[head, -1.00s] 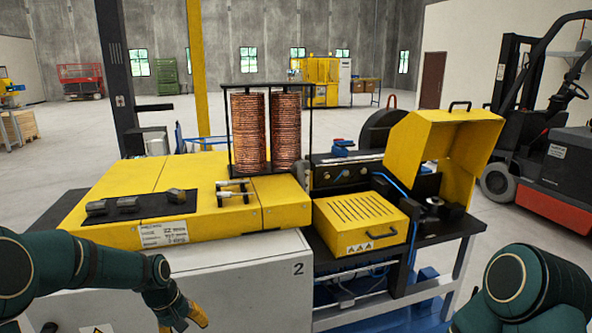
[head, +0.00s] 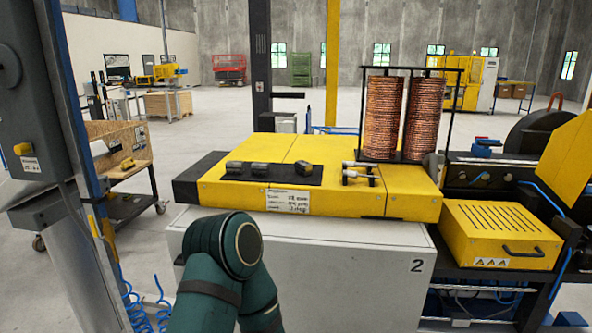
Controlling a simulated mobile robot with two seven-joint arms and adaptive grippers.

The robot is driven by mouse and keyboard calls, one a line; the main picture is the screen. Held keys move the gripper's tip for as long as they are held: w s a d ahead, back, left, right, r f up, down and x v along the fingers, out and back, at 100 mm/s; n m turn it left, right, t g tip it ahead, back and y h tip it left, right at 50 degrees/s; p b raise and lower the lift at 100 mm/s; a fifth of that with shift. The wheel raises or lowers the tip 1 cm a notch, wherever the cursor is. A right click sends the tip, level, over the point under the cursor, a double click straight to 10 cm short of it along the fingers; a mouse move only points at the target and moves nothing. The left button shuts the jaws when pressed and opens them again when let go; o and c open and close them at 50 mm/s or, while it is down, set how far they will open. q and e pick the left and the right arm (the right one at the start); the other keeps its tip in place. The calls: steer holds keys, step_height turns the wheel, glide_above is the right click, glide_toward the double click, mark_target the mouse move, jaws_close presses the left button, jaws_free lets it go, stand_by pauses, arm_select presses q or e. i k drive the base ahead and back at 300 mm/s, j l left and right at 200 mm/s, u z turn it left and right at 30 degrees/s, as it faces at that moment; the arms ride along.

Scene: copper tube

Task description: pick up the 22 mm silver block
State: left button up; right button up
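Three small silver-grey blocks sit on a black mat (head: 272,180) on top of the yellow machine housing (head: 350,203). They are the left block (head: 235,167), the middle block (head: 259,169) and the right block (head: 304,168). The left and middle blocks are close together, and the right one stands apart. I cannot tell which is the 22 mm block. A white label (head: 289,201) hangs on the housing's front below the mat; its writing is too small to read surely. A green arm of mine rises in front of the cabinet. Neither gripper is in view.
Two copper tube coils (head: 383,117) stand in a black frame behind the housing. Small metal fittings (head: 359,172) lie right of the mat. A yellow slotted box (head: 501,235) is at the right. A grey column (head: 50,160) and a wooden cart (head: 118,165) are at the left.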

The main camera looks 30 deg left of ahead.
mark_target(257, 168)
steer(key=j+z, duration=0.2)
steer(key=z, duration=0.25)
steer(key=j+z, duration=0.2)
steer(key=z, duration=0.25)
steer(key=k+j+z, duration=0.25)
steer(key=j, duration=0.15)
steer(key=k+j+z, duration=0.25)
steer(key=j, duration=0.15)
